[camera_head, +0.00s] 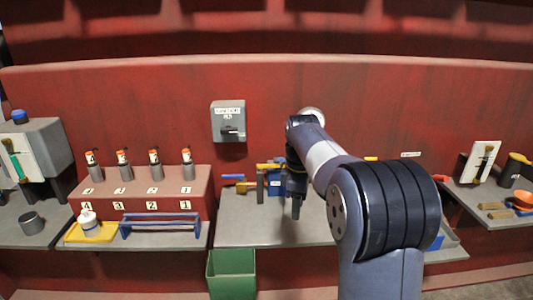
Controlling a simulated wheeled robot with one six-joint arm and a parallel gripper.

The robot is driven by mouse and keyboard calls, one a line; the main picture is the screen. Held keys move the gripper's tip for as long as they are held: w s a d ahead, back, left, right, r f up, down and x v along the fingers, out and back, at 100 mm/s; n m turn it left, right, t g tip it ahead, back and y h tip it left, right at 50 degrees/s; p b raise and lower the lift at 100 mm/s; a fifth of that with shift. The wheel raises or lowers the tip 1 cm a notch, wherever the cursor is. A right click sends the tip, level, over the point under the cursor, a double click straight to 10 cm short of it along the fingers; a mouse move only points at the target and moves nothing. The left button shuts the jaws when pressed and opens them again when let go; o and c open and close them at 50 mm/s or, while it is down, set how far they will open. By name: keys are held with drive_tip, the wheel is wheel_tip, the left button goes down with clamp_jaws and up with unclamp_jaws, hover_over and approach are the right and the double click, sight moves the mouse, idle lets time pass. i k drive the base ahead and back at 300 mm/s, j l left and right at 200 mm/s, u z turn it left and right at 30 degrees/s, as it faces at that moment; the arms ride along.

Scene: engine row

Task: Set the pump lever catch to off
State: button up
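A grey box (228,115) is mounted on the red wall, left of my arm. It has a small label too blurred to read and a dark handle (231,131) on its lower front. I cannot tell if this is the pump lever catch, and no on or off mark is readable. My gripper (296,208) points down over the middle bench, right of and below the box, apart from it. Its fingers look narrow and overlap from this side, so their opening is unclear. I see nothing held. A round pale fitting (312,114) on the wall is partly hidden by my arm.
The middle bench (245,233) holds blue and yellow items near the wall. A red stepped block (160,180) with several orange-topped cylinders stands left, with a yellow tray (70,236) and blue rack (160,226) before it. A green bin (231,275) is below. My arm hides the bench's right part.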

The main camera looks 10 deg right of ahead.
sight(259, 167)
drive_tip(key=i+l+u, duration=0.3)
drive_tip(key=i+l, duration=0.3)
drive_tip(key=i+l+u, duration=0.3)
drive_tip(key=i+l, duration=0.45)
